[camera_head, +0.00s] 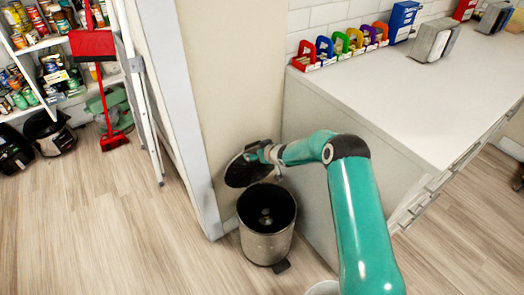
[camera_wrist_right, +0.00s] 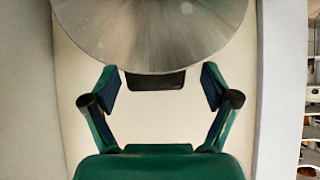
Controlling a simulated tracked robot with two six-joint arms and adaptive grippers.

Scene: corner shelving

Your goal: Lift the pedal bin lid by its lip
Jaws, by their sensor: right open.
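The pedal bin (camera_head: 265,245) is a metal cylinder on the floor by the wall corner, with a dark open mouth. Its pedal (camera_head: 282,267) points toward the front. The round lid (camera_head: 245,170) is raised and tilted back behind the mouth, dark underside showing. My right gripper (camera_head: 264,153) is at the lid's upper right edge. In the right wrist view the lid's metal face (camera_wrist_right: 155,35) fills the top, and its dark lip (camera_wrist_right: 155,81) lies between my spread fingers (camera_wrist_right: 160,88). Contact cannot be told. My left gripper is out of view.
A white counter (camera_head: 400,95) stands to the right, with colourful holders (camera_head: 345,44) along its back. The wall (camera_head: 225,90) is close behind the lid. A red broom (camera_head: 103,90) and a pantry shelf are at the left. The wooden floor (camera_head: 110,235) is clear at front left.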

